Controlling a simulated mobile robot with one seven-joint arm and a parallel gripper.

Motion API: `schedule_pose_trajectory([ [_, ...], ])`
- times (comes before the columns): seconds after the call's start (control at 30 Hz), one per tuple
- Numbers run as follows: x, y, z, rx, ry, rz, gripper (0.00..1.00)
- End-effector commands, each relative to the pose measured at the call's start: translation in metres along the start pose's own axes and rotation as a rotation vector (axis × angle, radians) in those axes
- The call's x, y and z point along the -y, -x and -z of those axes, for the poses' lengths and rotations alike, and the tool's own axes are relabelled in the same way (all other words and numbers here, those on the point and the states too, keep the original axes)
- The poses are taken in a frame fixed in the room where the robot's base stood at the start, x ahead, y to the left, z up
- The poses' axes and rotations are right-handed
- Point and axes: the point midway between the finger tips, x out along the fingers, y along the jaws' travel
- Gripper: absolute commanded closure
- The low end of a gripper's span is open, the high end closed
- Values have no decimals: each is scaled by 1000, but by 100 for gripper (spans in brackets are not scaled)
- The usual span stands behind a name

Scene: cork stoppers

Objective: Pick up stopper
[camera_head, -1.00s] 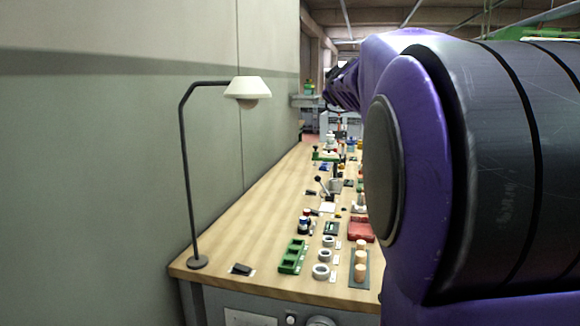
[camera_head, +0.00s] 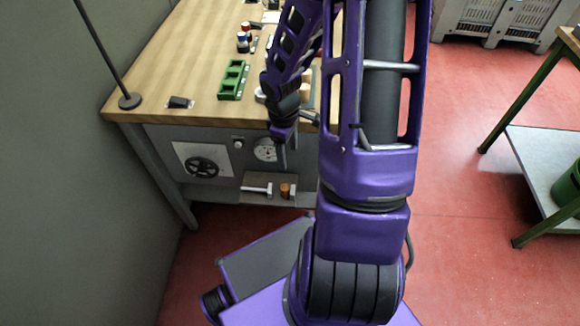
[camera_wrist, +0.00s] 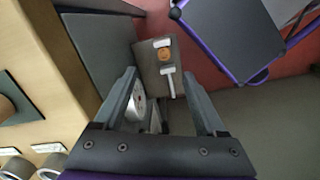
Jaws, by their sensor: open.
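A brown-orange cork stopper (camera_head: 287,190) stands on a small low shelf at the front of the workbench. In the wrist view the stopper (camera_wrist: 165,53) shows from above, just beyond my fingertips. My gripper (camera_wrist: 159,80) is open and empty, pointing down toward the shelf, apart from the stopper. In the head view my gripper (camera_head: 281,153) hangs at the bench's front edge, above the shelf. Other tan stoppers (camera_head: 306,90) on the bench top are mostly hidden behind my arm; one (camera_wrist: 6,106) shows at the left edge of the wrist view on a dark tray.
A white T-shaped piece (camera_wrist: 170,79) lies on the shelf (camera_head: 255,181) beside the stopper. The bench front (camera_head: 225,140) carries a dark handwheel (camera_head: 203,167) and a round dial (camera_head: 265,151). A green tray (camera_head: 233,80) and lamp base (camera_head: 130,101) are on top.

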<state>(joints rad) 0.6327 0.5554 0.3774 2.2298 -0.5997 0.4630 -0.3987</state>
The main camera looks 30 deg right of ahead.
Motion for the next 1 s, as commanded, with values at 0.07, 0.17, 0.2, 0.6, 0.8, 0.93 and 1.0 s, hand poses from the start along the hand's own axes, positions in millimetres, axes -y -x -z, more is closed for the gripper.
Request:
schedule_pose_trajectory([
  [0.07, 7, 5, 4, -29, 14, 24, 27],
  [0.17, 11, -2, 9, -47, 24, 35, 27],
  [0.2, 12, -7, 9, -49, 27, 37, 27],
  [0.6, 15, -93, 14, -48, 28, 36, 27],
  [0.8, 14, -116, 15, -50, 26, 33, 27],
  [0.93, 15, -122, 16, -50, 27, 33, 27],
  [1.0, 17, -131, 15, -48, 26, 34, 27],
])
